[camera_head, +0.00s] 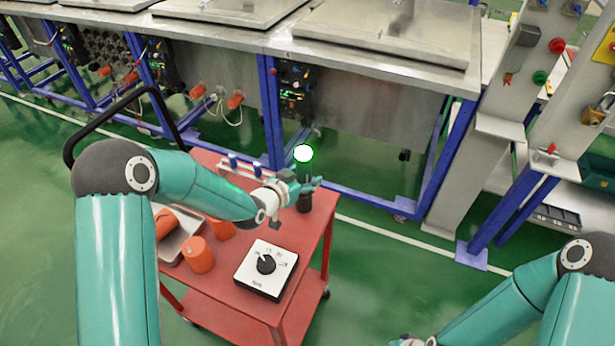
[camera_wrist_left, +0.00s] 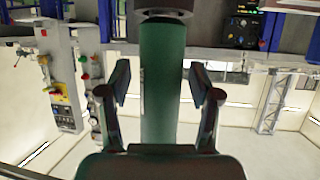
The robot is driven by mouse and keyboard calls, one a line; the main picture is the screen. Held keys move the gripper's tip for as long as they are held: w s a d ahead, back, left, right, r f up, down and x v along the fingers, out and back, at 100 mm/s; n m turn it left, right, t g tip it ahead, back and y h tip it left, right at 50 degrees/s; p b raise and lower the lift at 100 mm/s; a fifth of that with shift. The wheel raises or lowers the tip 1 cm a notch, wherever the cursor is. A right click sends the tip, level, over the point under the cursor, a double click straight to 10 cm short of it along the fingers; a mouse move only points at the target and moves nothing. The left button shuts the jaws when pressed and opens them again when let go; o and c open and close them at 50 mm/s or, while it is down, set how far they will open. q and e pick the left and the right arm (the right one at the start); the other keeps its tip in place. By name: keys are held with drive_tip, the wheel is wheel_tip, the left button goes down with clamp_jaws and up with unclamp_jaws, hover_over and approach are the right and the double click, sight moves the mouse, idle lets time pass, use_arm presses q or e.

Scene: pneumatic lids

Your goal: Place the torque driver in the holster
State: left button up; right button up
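The torque driver (camera_head: 305,172) stands upright near the far right corner of the red cart, with a glowing green-white top and a dark lower end. My left gripper (camera_head: 303,186) is at its middle. In the left wrist view the driver's green body (camera_wrist_left: 159,85) lies between the two spread fingers of the left gripper (camera_wrist_left: 160,85), with a gap on each side. My right gripper (camera_head: 410,342) only just shows at the bottom edge; its fingers are not clear. I cannot pick out the holster for sure; the driver's lower end is partly hidden.
The red cart (camera_head: 222,290) carries a white box with a black knob (camera_head: 266,270), orange cylinders (camera_head: 198,255), a grey tray (camera_head: 172,250) and a small blue-and-white rack (camera_head: 240,166). Metal workbenches with blue legs (camera_head: 270,110) stand behind. Green floor is free right of the cart.

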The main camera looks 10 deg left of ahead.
use_arm(q)
drive_tip(key=shift+s+r, duration=0.1)
drive_tip(key=b+v, duration=0.2)
drive_tip(key=v, duration=0.9)
drive_tip(key=shift+s+a+r+b, duration=0.15)
drive_tip(key=shift+s+b, duration=0.2)
drive_tip(key=shift+b, duration=0.05)
